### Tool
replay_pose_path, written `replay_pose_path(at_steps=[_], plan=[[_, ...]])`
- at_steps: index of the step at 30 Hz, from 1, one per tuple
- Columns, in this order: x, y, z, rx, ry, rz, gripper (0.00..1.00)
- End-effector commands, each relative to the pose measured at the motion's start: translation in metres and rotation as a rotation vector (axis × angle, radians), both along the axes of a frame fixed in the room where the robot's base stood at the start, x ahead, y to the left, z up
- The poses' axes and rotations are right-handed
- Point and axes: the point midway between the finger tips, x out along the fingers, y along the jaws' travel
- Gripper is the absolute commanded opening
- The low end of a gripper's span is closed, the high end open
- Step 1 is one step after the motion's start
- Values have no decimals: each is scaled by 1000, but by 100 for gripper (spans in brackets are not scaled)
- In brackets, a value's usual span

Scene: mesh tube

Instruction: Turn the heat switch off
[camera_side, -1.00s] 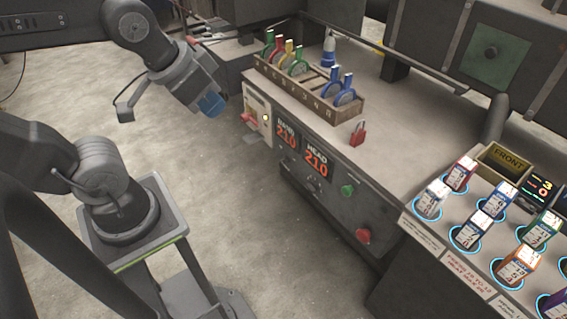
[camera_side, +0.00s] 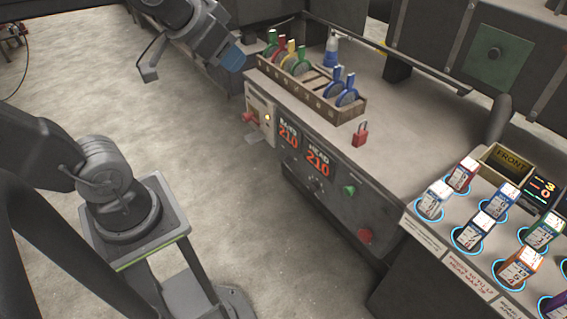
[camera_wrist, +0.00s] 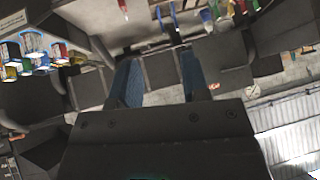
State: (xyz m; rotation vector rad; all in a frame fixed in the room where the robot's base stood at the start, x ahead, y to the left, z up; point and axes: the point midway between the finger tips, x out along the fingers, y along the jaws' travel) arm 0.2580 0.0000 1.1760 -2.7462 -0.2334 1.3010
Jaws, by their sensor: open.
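A grey machine cabinet (camera_side: 300,190) stands in the middle of the side view. At the left end of its front is a pale panel (camera_side: 262,108) with a red switch handle (camera_side: 249,118) and a small lit lamp (camera_side: 267,118). I cannot read a heat label there. My gripper (camera_side: 231,58) has blue fingertips and hangs above and left of this panel, apart from it. In the wrist view my gripper (camera_wrist: 159,78) shows its two blue fingers spread apart with nothing between them. The switch cannot be made out in the wrist view.
Two displays (camera_side: 302,151) read 210. A dark knob, a green button (camera_side: 349,190) and a red button (camera_side: 364,236) are on the front. A wooden rack (camera_side: 352,110) of coloured tools and a red padlock (camera_side: 360,134) sit on top.

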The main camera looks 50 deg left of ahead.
Motion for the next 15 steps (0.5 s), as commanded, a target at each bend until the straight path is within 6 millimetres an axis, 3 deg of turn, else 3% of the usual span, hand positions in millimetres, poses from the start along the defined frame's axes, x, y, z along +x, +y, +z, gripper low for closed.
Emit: replay_pose_path(at_steps=[8,15], plan=[[62,76,9,267,-248,27,43],[101,136,16,524,-481,-112,43]])
